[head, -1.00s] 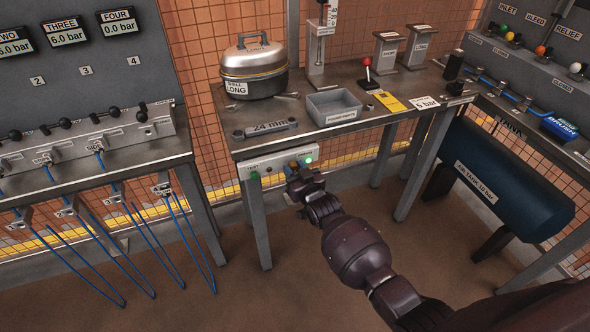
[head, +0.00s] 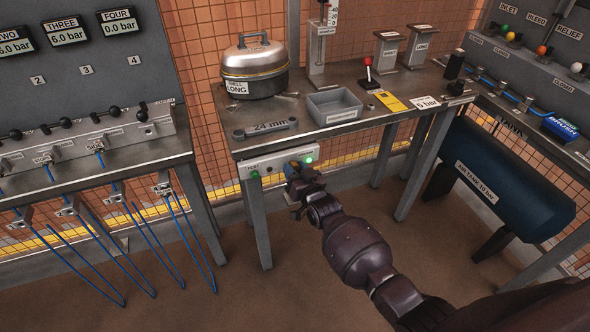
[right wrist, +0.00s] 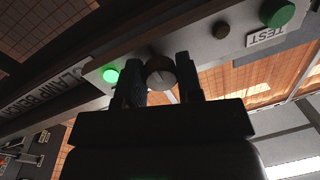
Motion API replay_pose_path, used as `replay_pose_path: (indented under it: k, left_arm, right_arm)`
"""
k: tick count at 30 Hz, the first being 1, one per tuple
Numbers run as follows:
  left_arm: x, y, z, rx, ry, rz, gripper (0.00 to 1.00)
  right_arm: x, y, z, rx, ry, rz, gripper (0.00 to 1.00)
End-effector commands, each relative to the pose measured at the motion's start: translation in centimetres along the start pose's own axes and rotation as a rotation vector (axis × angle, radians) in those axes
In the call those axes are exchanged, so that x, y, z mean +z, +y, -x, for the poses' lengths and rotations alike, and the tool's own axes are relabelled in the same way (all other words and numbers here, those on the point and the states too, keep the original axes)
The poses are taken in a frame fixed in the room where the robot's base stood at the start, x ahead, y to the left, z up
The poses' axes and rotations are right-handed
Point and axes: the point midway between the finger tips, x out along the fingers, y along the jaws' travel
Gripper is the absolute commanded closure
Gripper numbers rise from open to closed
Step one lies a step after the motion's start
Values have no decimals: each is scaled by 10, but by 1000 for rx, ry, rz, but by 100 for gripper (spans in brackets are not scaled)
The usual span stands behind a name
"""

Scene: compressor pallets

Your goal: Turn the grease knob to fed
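The control panel (head: 280,168) is a pale box under the front edge of the middle bench. In the right wrist view a round brownish knob (right wrist: 161,73) sits on it, between a lit green lamp (right wrist: 110,75) and a small brown button. I take it for the grease knob; its position labels cannot be read. My right gripper (head: 292,170) is at the panel. In the right wrist view its two dark fingers (right wrist: 160,80) flank the knob closely, seemingly shut on it. The fingers hide the panel around the knob. My left gripper is not in view.
A green TEST button (right wrist: 277,13) is on the same panel. The bench above holds a lidded pot (head: 254,70), a grey bin (head: 334,106) and a wrench (head: 265,128). A blue tank (head: 512,180) stands at right. The floor before the panel is clear.

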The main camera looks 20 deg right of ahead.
Motion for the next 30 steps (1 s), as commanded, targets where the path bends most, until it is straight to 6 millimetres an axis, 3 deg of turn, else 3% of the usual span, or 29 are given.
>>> replay_pose_path:
  k: [1, 4, 5, 17, 30]
  left_arm:
    - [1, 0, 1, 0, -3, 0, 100]
    - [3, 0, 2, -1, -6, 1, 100]
    - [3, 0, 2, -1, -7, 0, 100]
    - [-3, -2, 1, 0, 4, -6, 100]
    - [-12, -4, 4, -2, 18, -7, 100]
  right_arm:
    - [0, 0, 0, 0, 0, -1, 59]
    - [0, 0, 0, 0, 0, 0, 43]
    - [0, 0, 0, 0, 0, 0, 42]
    - [-1, 0, 8, 0, 0, 2, 42]
    - [-1, 0, 75, 1, 1, 1, 42]
